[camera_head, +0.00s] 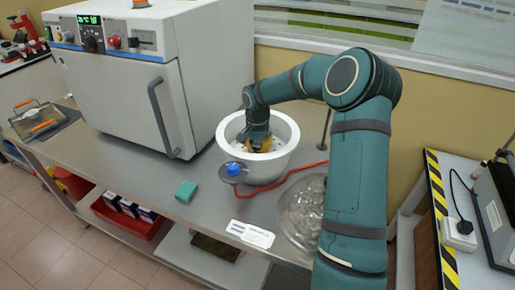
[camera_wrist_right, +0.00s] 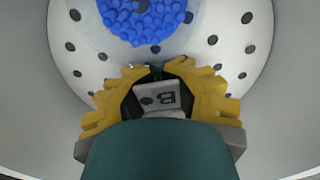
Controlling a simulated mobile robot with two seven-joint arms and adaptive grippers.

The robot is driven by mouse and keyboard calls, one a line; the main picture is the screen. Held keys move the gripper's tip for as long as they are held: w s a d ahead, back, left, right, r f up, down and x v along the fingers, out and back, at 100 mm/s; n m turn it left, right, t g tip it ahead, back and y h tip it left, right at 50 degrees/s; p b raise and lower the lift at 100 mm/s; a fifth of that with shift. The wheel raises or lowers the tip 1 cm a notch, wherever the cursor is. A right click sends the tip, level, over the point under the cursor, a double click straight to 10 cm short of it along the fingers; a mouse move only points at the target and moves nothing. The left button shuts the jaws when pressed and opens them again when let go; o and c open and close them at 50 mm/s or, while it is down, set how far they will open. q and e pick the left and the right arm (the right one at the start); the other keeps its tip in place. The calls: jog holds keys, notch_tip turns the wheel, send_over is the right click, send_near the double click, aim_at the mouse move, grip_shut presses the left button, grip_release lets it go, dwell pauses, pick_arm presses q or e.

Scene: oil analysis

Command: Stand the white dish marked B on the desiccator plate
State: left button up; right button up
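In the head view my right gripper (camera_head: 259,146) reaches down into the white desiccator bowl (camera_head: 283,163), and the dish cannot be made out there. My left gripper is in neither view.
A clear glass lid (camera_head: 299,214) lies right of the bowl. A blue-topped fitting (camera_head: 233,169) and red tubing (camera_head: 309,166) are beside it. A green block (camera_head: 186,191) and a label card (camera_head: 250,234) lie on the grey bench. A white oven (camera_head: 190,75) stands left of the bowl.

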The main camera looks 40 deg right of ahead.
aim_at(257, 143)
jog(key=o, duration=1.2)
jog(key=shift+r+p, duration=0.4)
jog(key=shift+r, duration=0.15)
notch_tip(257, 143, up, 12)
jog(key=p, duration=0.2)
jog(key=shift+p, duration=0.3)
